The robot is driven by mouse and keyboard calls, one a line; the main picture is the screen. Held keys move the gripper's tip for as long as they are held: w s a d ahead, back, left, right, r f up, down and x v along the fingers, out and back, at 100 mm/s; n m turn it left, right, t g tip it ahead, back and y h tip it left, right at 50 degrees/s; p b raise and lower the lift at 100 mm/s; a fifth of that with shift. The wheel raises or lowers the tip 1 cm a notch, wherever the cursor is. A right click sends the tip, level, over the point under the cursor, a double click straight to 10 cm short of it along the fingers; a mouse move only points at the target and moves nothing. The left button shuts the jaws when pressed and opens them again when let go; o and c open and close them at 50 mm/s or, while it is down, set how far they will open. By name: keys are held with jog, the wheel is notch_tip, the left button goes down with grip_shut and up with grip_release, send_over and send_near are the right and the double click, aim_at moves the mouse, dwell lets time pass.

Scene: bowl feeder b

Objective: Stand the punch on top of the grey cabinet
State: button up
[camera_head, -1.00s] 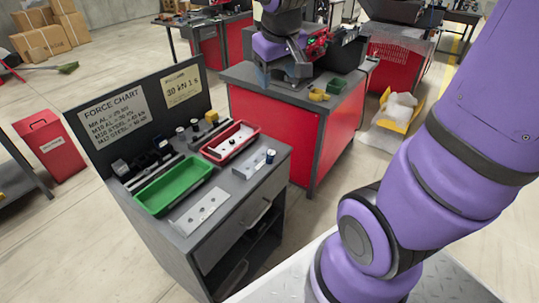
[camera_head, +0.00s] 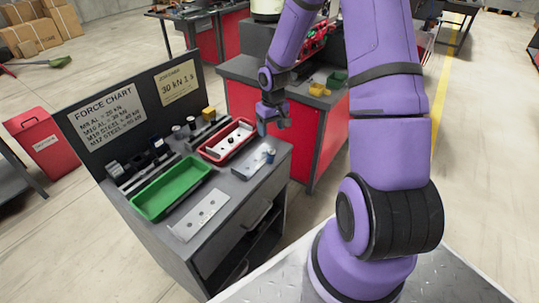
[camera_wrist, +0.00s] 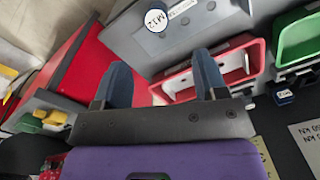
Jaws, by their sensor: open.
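A small blue cylinder with a pale top, seemingly the punch (camera_head: 270,156), stands upright at the right end of a light grey block (camera_head: 250,166). In the wrist view its white round top reads M12 (camera_wrist: 155,19). The block lies on the dark grey cabinet (camera_head: 238,196), near its right edge. My gripper (camera_head: 275,124) is above and behind the punch, apart from it. In the wrist view my gripper (camera_wrist: 161,66) shows two blue fingers spread wide with nothing between them. The punch is beyond the fingertips.
The cabinet top also holds a red tray (camera_head: 212,156), a green tray (camera_head: 136,204), a plate with holes (camera_head: 200,214) and several small dark tools. A force chart board (camera_head: 108,112) rises along the back. A red workbench (camera_head: 305,146) stands behind, with a gap between.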

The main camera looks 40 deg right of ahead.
aim_at(271, 151)
jog(key=f, duration=0.2)
jog(key=shift+w+d+f, duration=0.2)
jog(key=shift+f, duration=0.15)
jog(key=shift+a+f, duration=0.2)
jog(key=shift+f, duration=5.35)
grip_shut()
jog(key=shift+r, duration=0.1)
